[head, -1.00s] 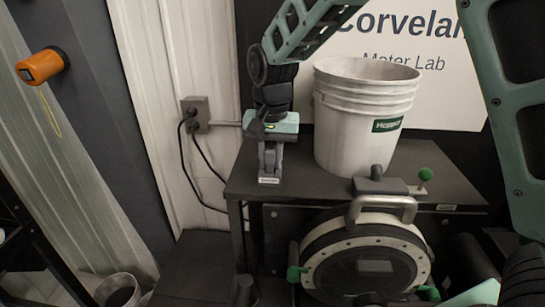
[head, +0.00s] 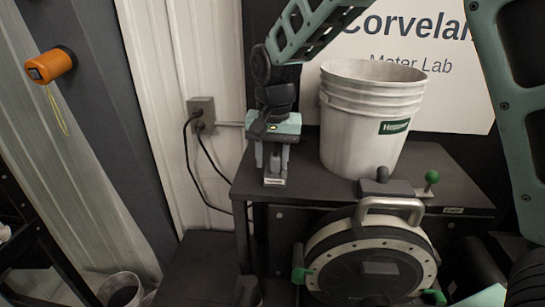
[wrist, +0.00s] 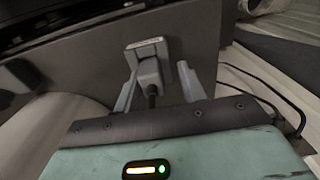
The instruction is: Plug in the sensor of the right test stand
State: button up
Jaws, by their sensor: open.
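My gripper (head: 272,160) points down over the left front part of the dark table, with its fingers open. In the wrist view, its two fingers (wrist: 158,88) stand on either side of a grey plug (wrist: 149,72) with a dark cable end. The plug sits at a small grey block with a white label (wrist: 146,46), and gaps show between it and the fingers. In the head view, the labelled block (head: 275,181) is at the table's front edge. A round seed meter (head: 370,262) with a metal handle stands below the table edge. A sensor socket cannot be made out.
A white bucket (head: 368,125) stands on the table (head: 310,178), right of my gripper. A dark block (head: 383,187) and a green knob (head: 432,177) are at the front edge. A wall outlet (head: 201,113) with black cables is at the left. An orange reel (head: 50,65) hangs further left.

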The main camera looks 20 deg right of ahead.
aim_at(277, 170)
jog(key=f, duration=0.2)
jog(key=s+d+f, duration=0.1)
jog(key=shift+f+g, duration=0.1)
jog(key=shift+g, duration=0.2)
notch_tip(277, 170, up, 21)
jog(key=b, duration=0.3)
jog(key=shift+a+f+b, duration=0.2)
jog(key=shift+a+b, duration=0.05)
jog(key=shift+b, duration=0.05)
